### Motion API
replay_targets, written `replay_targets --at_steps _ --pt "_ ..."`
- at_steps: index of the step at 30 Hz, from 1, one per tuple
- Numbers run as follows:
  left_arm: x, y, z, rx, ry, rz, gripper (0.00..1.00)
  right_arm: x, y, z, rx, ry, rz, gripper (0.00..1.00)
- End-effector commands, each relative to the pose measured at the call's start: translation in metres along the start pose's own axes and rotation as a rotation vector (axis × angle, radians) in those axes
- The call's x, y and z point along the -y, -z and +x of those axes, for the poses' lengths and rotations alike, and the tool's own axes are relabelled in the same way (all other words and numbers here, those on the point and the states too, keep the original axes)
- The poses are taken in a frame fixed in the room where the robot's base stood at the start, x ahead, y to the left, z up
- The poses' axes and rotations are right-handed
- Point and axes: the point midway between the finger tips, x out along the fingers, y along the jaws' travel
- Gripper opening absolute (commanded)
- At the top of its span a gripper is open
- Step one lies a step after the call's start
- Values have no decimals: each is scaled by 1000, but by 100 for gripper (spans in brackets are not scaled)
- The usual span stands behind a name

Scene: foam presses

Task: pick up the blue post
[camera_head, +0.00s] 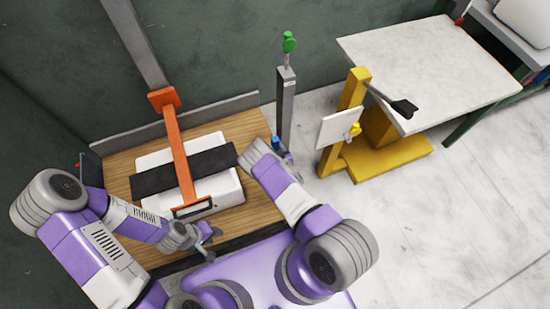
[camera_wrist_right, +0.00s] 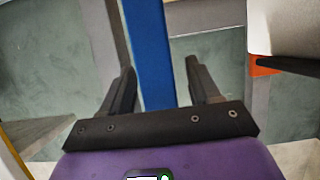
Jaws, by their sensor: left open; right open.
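The blue post (camera_wrist_right: 149,55) runs down from the top of the right wrist view, between my right gripper's two fingers in the picture. Its lower end is hidden behind the black gripper body. My right gripper (camera_wrist_right: 160,68) is open, with a gap between each finger and the post; I cannot tell the depth. In the head view only a small blue tip (camera_head: 275,141) shows beside the right wrist, at the wooden table's right edge. My left gripper (camera_head: 208,246) is open and empty near the table's front edge.
The wooden table (camera_head: 118,165) holds a white block (camera_head: 226,184) with a black band, under an orange bar (camera_head: 176,140). A grey post with a green knob (camera_head: 289,42) stands behind my right gripper. A yellow stand (camera_head: 390,158) and white table (camera_head: 430,60) are at right.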

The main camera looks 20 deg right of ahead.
Motion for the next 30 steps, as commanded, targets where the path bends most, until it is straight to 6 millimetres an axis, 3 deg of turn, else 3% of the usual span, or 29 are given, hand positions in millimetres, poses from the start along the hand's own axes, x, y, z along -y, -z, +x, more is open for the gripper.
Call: replay_targets --at_steps 3,10,22,30 --pt "2 0 4 0 0 0 40 1 0 9 0 1 0 62" --pt "1 0 3 0 0 0 40 0 0 9 1 -1 1 60" --pt "1 0 3 0 0 0 40 0 0 9 2 -1 1 0" --pt "0 0 2 0 0 0 40 0 4 8 0 -1 1 0"
